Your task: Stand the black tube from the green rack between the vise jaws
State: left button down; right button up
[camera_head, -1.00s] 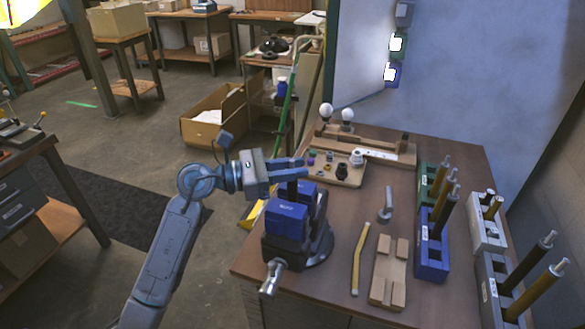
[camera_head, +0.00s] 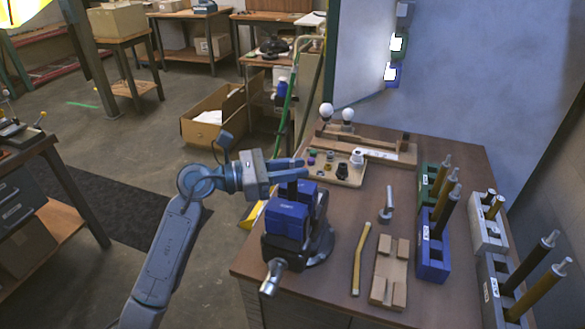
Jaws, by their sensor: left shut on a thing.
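My left gripper (camera_head: 290,168) is over the vise at the bench's left front corner. It is shut on the black tube (camera_head: 292,187), which shows as a short dark, upright piece below the fingers. The tube's lower end is hidden by the blue vise jaws (camera_head: 286,218), and it stands at the gap between them. Whether the jaws touch it cannot be told. The green rack (camera_head: 423,187) is at the bench's right side, with a brownish tube (camera_head: 441,176) in it. My right gripper is not in view.
A blue rack (camera_head: 432,262), a white rack (camera_head: 484,236) and a grey rack (camera_head: 492,290) with tubes stand at right.

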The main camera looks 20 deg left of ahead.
pick_arm(q)
jog(key=shift+f+b, duration=0.3)
jog(key=shift+f, duration=0.05)
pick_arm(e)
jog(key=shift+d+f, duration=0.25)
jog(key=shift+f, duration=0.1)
pick_arm(q)
jog(key=c, duration=1.1)
grip_release()
jog(key=shift+c, duration=0.2)
jog(key=shift+s+a+f, duration=0.15)
jog(key=shift+s+a, duration=0.1)
jog(key=shift+a, duration=0.25)
jog(key=b+v, duration=0.4)
jog(key=v, duration=0.5)
jog(key=shift+s+a+b, duration=0.2)
jog(key=shift+a+b, duration=0.1)
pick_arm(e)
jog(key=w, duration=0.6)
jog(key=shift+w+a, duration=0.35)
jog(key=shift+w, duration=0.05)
